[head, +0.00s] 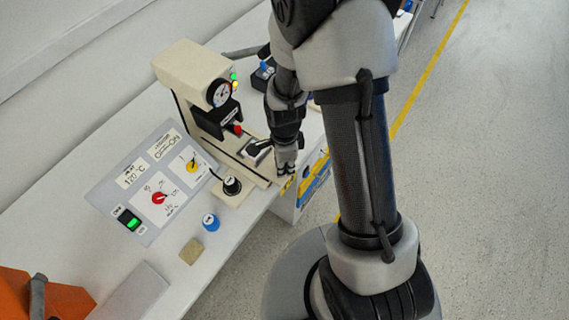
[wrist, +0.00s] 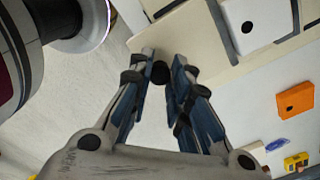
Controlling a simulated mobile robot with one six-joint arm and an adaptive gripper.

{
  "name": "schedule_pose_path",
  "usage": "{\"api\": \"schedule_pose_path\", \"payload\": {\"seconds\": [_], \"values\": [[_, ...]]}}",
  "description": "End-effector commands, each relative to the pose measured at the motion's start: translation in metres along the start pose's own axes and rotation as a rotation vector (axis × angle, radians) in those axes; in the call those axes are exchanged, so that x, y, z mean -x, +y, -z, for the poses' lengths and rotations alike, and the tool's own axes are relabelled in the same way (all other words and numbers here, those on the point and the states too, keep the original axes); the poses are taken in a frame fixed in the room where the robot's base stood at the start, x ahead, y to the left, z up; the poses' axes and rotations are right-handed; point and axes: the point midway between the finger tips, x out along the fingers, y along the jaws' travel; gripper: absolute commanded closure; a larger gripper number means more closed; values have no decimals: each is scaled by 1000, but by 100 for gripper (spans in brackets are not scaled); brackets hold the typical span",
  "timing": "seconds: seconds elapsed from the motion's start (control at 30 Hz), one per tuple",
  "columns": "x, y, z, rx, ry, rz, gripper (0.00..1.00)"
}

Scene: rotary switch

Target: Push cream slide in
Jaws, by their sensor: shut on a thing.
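The cream machine (head: 187,68) stands on the white bench with its long base running toward the bench's front edge. In the wrist view the cream slide (wrist: 193,42) is a flat plate at the top. A small round black knob (wrist: 159,74) is at its near edge. My gripper (wrist: 161,62) is shut on this knob, one finger on each side. In the head view my gripper (head: 286,166) points down at the front end of the machine's base. The arm and fingers hide the knob there, and how far the slide sits out is hard to tell.
A grey control panel (head: 118,185) with dials and a green-lit switch lies left of the machine. A black knob on a cream block (head: 231,187) and a blue knob (head: 210,222) stand nearby. A blue-and-yellow box (head: 313,178) is close by my gripper.

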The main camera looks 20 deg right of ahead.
Motion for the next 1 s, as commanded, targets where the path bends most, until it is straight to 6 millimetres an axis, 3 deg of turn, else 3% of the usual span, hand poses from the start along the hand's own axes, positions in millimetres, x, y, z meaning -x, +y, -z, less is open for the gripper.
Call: {"api": "schedule_pose_path", "payload": {"seconds": [0.33, 0.7, 1.0], "values": [[0, -2, -2, 1, 0, 1, 100], [0, -54, -53, 3, -1, 3, 100], [0, -62, -61, 0, -1, 2, 100]]}}
